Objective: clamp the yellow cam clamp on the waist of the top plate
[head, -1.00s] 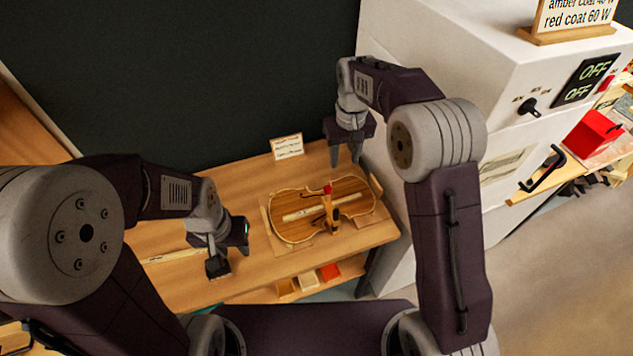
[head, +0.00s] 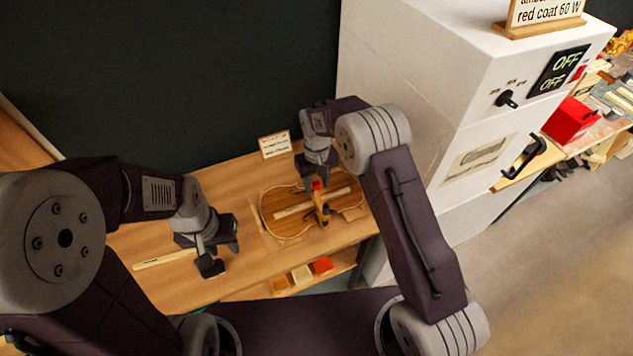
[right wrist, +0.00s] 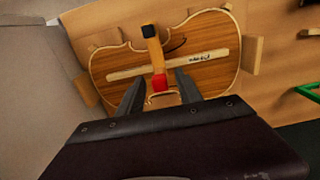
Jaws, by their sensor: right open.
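The violin top plate (head: 288,219) lies on the bench with a pale bar along it; it also shows in the right wrist view (right wrist: 205,73). The yellow cam clamp (head: 320,207) stands at the waist of the plate, its red end up. In the right wrist view the clamp (right wrist: 154,52) runs across the bar, its red part (right wrist: 160,83) towards me. My right gripper (head: 316,178) is open, one finger (right wrist: 160,77) each side of the red part, with gaps visible. My left gripper (head: 211,258) hangs over the bench left of the plate; its jaw opening is unclear.
Wooden blocks (right wrist: 252,53) surround the plate. A small sign (head: 275,144) stands behind it, and a white cabinet (head: 400,110) rises to the right. A pale strip (head: 165,259) lies left on the bench (head: 150,240). Coloured blocks (head: 302,275) sit on a shelf below.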

